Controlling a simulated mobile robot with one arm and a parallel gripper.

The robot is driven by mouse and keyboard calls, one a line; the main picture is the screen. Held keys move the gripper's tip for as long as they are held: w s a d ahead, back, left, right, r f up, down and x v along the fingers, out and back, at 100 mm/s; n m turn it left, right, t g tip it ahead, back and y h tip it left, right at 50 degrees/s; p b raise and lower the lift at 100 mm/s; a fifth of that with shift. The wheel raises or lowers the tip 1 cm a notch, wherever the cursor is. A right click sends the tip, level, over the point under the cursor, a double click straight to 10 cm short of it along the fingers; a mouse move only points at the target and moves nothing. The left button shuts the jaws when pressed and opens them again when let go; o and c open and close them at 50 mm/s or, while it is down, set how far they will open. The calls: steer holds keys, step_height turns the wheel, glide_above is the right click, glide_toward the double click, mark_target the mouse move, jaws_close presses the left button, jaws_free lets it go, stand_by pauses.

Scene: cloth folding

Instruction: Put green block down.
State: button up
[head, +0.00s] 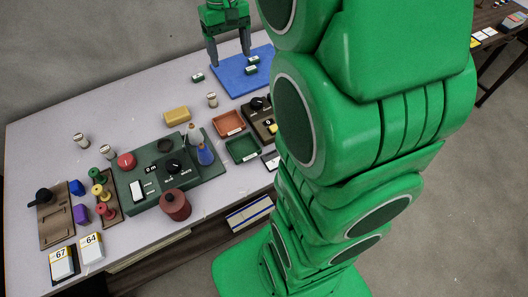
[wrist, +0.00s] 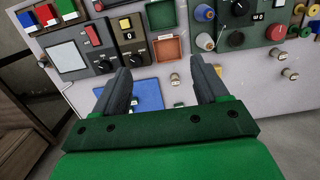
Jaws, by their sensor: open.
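My gripper (head: 229,58) is open at the far end of the table, by the blue mat (head: 232,84). It also shows in the wrist view (wrist: 160,70), with its fingers wide apart and nothing gripped between them. Small dark green blocks with pale marks lie near it: one block (head: 197,78) on the table left of the mat, another block (head: 251,70) on the mat, and a third block (head: 253,59) just behind that one. I cannot tell which one is the task's block. In the wrist view the mat (wrist: 150,92) is partly hidden by my left finger.
A yellow block (head: 176,114), an orange tray (head: 228,122) and a green tray (head: 242,149) stand nearer on the table. A green control box (head: 150,185) with a red button and cones is at the middle. My arm hides the table's right side. The table behind the yellow block is mostly clear.

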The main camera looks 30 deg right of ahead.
steer(key=s+a+f, duration=0.1)
steer(key=s+a, duration=0.1)
steer(key=s, duration=1.1)
steer(key=s+a+f, duration=0.2)
steer(key=s+a, duration=0.1)
steer(key=s, duration=1)
steer(key=shift+s+a+f+g, duration=0.15)
steer(key=shift+s+a+g, duration=0.15)
steer(key=shift+s, duration=0.05)
